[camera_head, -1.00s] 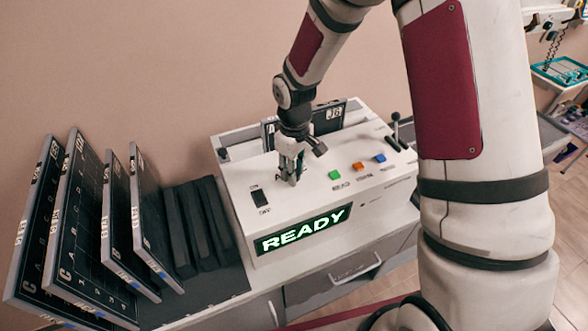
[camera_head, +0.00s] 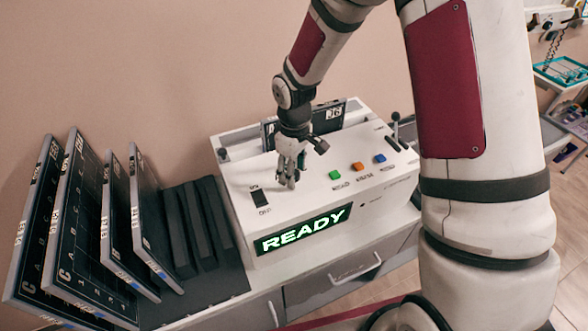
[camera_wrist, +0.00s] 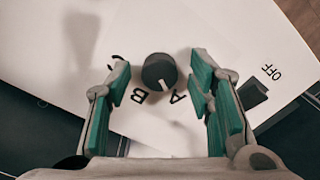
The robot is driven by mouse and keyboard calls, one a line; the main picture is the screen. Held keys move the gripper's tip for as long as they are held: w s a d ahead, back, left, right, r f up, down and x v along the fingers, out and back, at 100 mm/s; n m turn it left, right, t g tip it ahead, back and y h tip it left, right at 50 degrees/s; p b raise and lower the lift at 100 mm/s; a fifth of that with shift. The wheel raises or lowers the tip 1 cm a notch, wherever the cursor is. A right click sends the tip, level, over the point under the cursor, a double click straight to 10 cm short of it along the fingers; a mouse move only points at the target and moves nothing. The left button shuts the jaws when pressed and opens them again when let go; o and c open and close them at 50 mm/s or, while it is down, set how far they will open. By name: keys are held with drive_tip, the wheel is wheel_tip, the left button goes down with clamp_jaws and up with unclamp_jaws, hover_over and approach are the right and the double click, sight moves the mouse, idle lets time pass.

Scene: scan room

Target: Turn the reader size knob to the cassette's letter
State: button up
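The size knob (camera_wrist: 160,71) is a dark round knob with a white pointer line on the reader's pale top. In the wrist view its line points down between the printed B (camera_wrist: 139,96) and A (camera_wrist: 178,97); a third letter at its upper left is partly hidden. My gripper (camera_wrist: 160,80) is open, one finger on each side of the knob with gaps between. In the head view my gripper (camera_head: 288,181) is over the reader (camera_head: 320,188) and hides the knob. A cassette (camera_head: 328,118) stands at the reader's back; its label's characters are too small to read surely.
The reader has green (camera_head: 335,174), orange (camera_head: 358,167) and blue (camera_head: 380,158) buttons, a rocker switch (camera_head: 261,199) and a lit READY display (camera_head: 303,230). Several dark cassettes (camera_head: 80,215) lean in a rack at left. A lever (camera_head: 396,125) stands at the right.

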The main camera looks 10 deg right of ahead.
drive_tip(key=shift+r, duration=0.1)
wheel_tip(320, 180, up, 12)
idle(0.6)
idle(0.4)
